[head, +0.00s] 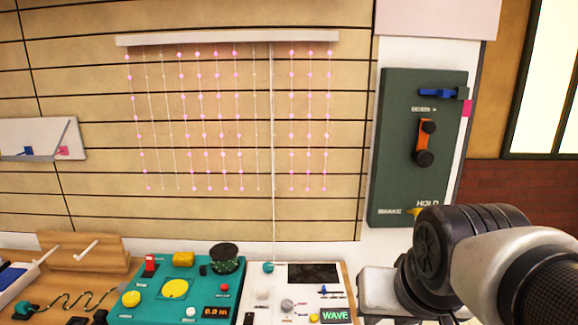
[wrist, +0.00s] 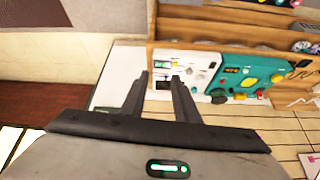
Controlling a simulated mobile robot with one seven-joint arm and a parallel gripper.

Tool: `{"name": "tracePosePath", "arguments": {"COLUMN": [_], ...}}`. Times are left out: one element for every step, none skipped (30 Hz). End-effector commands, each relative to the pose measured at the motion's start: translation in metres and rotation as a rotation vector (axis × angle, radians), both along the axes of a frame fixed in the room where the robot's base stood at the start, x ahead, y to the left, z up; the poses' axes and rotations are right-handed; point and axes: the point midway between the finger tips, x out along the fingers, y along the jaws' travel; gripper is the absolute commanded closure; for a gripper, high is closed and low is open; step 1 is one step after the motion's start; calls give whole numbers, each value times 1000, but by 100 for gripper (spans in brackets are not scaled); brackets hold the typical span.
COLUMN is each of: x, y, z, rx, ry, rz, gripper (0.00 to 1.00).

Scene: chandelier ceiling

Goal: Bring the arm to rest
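My arm (head: 470,260) reaches in from the lower right of the head view, in front of the wall and over the right end of the bench. Its fingers cannot be made out there. In the wrist view my gripper (wrist: 159,80) has its two dark fingers apart, with nothing between them. Beyond the fingertips lies the white control panel (wrist: 200,60) on the wooden bench. I see no contact between the fingers and anything.
A green wall panel (head: 395,150) with an orange lever (head: 424,140) hangs close behind my arm. Strings of pink beads (head: 205,120) hang from a white rail (head: 220,39). A teal control board (head: 165,308) and a wooden stand (head: 80,262) are on the bench.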

Motion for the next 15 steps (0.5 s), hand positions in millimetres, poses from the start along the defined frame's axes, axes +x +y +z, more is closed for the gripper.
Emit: {"name": "tracePosePath", "arguments": {"x": [-12, -18, -27, -34, -34, -33, -33, -32, -32, -32, -32, -32, -32, -32, -32], "y": [3, 5, 6, 8, 7, 7, 7, 7, 7, 7, 7, 7, 7, 7, 7], "z": [6, 8, 11, 13, 26, 36, 41, 47, 54, 61, 67, 76, 83, 91, 101], "rx": [-11, -19, -28, -34, -35, -35, -34, -34, -34, -34, -33, -33, -33, -34, -34], "ry": [1, 7, 14, 18, 23, 26, 26, 26, 26, 26, 26, 26, 25, 25, 25], "rz": [36, 57, 85, 104, 107, 103, 102, 102, 101, 101, 100, 100, 100, 99, 99], "gripper": [72, 72, 72, 72, 72, 72, 72, 72, 72, 72, 72, 72, 72, 72, 72]}}
